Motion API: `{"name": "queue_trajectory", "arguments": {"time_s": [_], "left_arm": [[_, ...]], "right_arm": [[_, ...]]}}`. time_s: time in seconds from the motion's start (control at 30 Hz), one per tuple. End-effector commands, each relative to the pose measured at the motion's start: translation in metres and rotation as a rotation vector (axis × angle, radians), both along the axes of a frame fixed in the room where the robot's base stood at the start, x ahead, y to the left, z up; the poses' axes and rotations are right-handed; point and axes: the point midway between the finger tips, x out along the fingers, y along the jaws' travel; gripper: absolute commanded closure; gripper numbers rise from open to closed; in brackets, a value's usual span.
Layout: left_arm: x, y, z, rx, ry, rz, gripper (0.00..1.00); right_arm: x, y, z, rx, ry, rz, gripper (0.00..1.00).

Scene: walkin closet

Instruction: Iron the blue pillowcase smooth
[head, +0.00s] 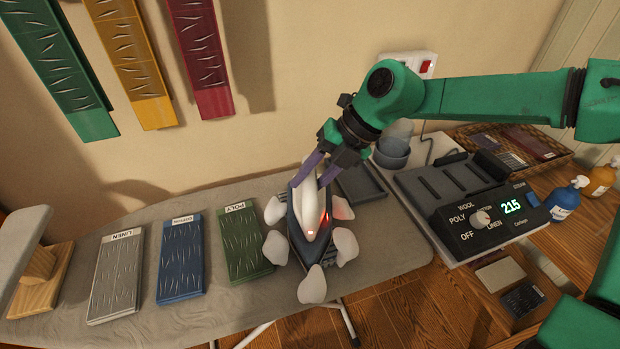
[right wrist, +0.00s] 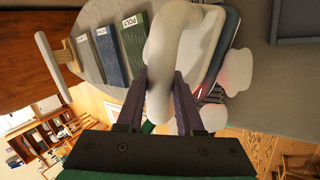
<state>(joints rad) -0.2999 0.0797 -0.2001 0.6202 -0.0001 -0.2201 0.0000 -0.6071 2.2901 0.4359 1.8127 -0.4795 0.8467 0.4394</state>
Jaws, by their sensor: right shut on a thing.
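The blue pillowcase (head: 181,260) lies on the ironing board between a grey and a green cloth, with short crease marks across it. Its label looks like COTTON. It also shows in the right wrist view (right wrist: 110,58). The iron (head: 309,212), white on top with a dark body, is on the right part of the board, apart from the blue pillowcase. A red light glows on its side. My right gripper (head: 318,172) is shut on the iron's handle (right wrist: 160,75). My left gripper is not in view.
White steam-like puffs (head: 312,285) surround the iron. A grey cloth labelled LINEN (head: 117,278) and a green one labelled POLY (head: 245,245) flank the pillowcase. A control station (head: 470,205) reading 215 stands right, near bottles (head: 565,198). A dark tray (head: 361,184) lies behind the iron.

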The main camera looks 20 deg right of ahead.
Motion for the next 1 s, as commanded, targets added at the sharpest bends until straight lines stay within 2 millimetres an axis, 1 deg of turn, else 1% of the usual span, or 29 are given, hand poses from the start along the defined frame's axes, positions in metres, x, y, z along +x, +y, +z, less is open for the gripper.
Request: {"name": "queue_trajectory", "arguments": {"time_s": [0.07,0.13,0.6,0.7,1.0], "left_arm": [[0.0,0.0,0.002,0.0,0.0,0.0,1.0],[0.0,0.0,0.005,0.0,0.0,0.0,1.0],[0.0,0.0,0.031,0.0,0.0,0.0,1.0],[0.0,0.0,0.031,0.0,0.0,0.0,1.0],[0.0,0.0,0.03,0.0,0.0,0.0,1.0]], "right_arm": [[-0.002,0.0,0.001,-0.004,0.006,0.003,1.0],[-0.002,0.0,0.007,-0.003,0.006,0.003,1.0],[0.0,0.0,0.06,0.002,-0.002,-0.001,1.0],[0.0,0.0,0.063,0.002,-0.001,-0.001,1.0],[0.0,0.0,0.062,0.003,-0.002,-0.001,1.0]]}}
